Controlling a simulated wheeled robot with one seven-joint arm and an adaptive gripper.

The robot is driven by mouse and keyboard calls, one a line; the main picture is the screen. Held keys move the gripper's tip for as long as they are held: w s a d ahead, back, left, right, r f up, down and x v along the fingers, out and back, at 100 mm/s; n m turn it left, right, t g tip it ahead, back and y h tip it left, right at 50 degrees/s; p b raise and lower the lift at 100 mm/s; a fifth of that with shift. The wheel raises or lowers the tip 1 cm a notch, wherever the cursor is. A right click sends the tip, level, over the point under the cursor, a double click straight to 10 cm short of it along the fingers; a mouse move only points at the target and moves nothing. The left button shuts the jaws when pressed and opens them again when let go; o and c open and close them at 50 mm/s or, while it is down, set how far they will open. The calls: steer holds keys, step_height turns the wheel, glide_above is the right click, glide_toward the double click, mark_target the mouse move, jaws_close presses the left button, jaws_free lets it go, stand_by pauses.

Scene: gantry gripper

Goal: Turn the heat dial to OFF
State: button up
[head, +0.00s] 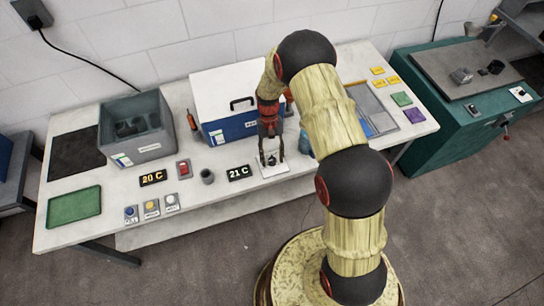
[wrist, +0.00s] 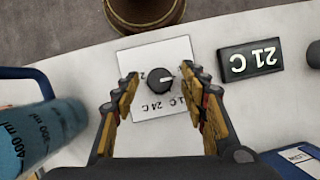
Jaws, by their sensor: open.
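The heat dial (wrist: 161,80) is a small dark knob with a pale pointer mark, set on a white plate (wrist: 180,50). The pointer faces right in the wrist view. Printing below the knob reads 24 C, with a partly hidden 1 C to its right and a 2 to its left; I cannot make out the word OFF. My gripper (wrist: 163,84) is open, with one finger on each side of the knob and gaps between. In the head view my gripper (head: 271,159) is over the white plate (head: 273,171) at the table's front edge.
A 21 C display (wrist: 249,60) stands beside the plate. A blue 400 ml bottle (wrist: 40,135) is close on the other side. A blue and white cooler (head: 235,100) stands behind.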

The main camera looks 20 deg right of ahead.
steer(key=v, duration=1.2)
steer(key=shift+s, duration=0.1)
steer(key=s+r+n+t+b, duration=0.2)
steer(key=s+r+t+b, duration=0.4)
steer(key=s+r, duration=1.9)
steer(key=shift+s+a+r+t+h, duration=0.4)
steer(key=shift+s+t, duration=0.75)
steer(key=shift+t, duration=0.95)
